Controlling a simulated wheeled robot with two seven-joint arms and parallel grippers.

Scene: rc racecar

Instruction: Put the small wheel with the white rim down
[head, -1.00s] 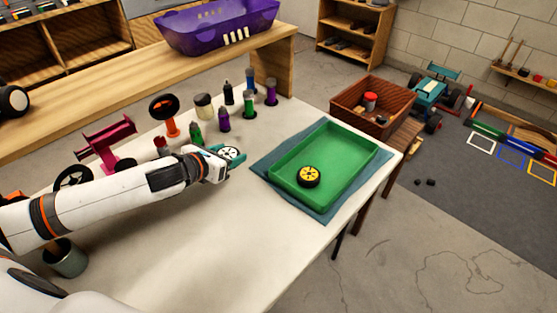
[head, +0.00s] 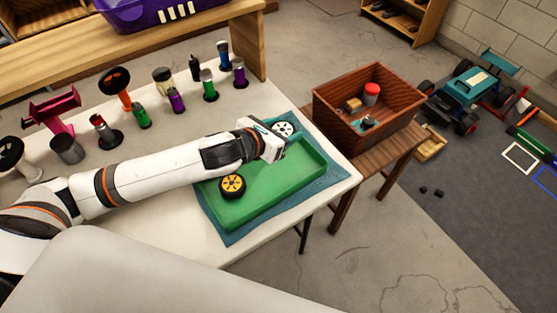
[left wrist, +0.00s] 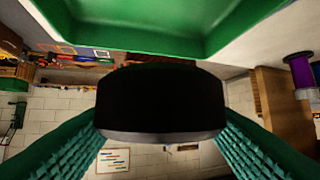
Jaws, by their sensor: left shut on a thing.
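My left gripper (head: 280,136) is shut on the small wheel with the white rim (head: 284,129). It holds the wheel at the far right end of the green tray (head: 262,205); the exact height above the tray is hard to tell. In the left wrist view the wheel's black tyre (left wrist: 160,100) sits between the two teal ribbed fingers, with the green tray (left wrist: 150,45) across the top. A wheel with a yellow rim (head: 232,186) lies in the tray's left part. My right gripper is not in view.
The tray rests on a blue mat (head: 235,235) on the pale table. Several bottles (head: 208,86) stand along the table's back. A brown wooden box (head: 340,122) stands on a low stool to the right. The tray's middle front is clear.

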